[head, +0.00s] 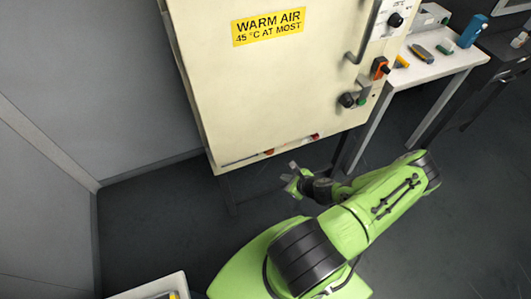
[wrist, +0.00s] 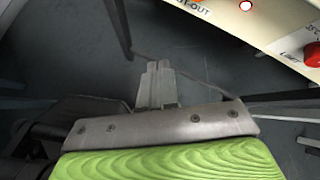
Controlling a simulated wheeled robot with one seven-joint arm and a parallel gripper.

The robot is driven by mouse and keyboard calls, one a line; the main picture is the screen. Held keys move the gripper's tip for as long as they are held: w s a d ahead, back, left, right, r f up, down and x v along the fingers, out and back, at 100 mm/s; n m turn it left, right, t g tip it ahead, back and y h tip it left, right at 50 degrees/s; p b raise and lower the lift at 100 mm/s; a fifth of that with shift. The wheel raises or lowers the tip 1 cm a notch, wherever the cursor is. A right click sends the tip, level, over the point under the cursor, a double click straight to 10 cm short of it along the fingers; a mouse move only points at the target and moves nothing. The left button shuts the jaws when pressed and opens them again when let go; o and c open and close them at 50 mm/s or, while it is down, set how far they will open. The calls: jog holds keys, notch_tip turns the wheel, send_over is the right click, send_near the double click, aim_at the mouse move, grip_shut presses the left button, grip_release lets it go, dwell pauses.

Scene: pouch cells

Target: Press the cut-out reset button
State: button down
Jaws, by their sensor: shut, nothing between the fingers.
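The cream warm air cabinet (head: 270,90) has controls along its lower edge. In the wrist view, a label ending in "OUT" (wrist: 192,8) is at the top, with a small glowing round light with a red rim (wrist: 246,5) to its right. A red round knob or button (wrist: 313,54) stands at the right edge beside a partly legible label. I cannot tell which of these is the reset button. My gripper (wrist: 158,68) is shut and empty, apart from the panel and below it. It also shows in the head view (head: 292,169), below the cabinet's bottom edge.
An orange switch (head: 380,68) and dark knobs are on the cabinet's right side, near a long handle (head: 364,35). A white bench (head: 437,66) with tools stands at the right. A wall is at the left. A pale tray (head: 150,287) is at bottom left. Dark floor lies below.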

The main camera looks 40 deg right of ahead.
aim_at(270, 151)
jog(key=w+d, duration=0.2)
jog(key=w, duration=0.6)
jog(key=shift+w+d, duration=0.15)
jog(key=shift+w, duration=0.1)
jog(key=shift+w, duration=0.1)
dwell(1.8)
jog(key=shift+w+d, duration=0.1)
jog(key=shift+w, duration=0.2)
jog(key=shift+w+d, duration=0.15)
jog(key=shift+w, duration=0.35)
dwell(0.5)
jog(key=shift+s, duration=0.1)
jog(key=shift+s+a+p, duration=0.25)
jog(key=shift+s+p, duration=0.05)
jog(key=shift+s, duration=0.5)
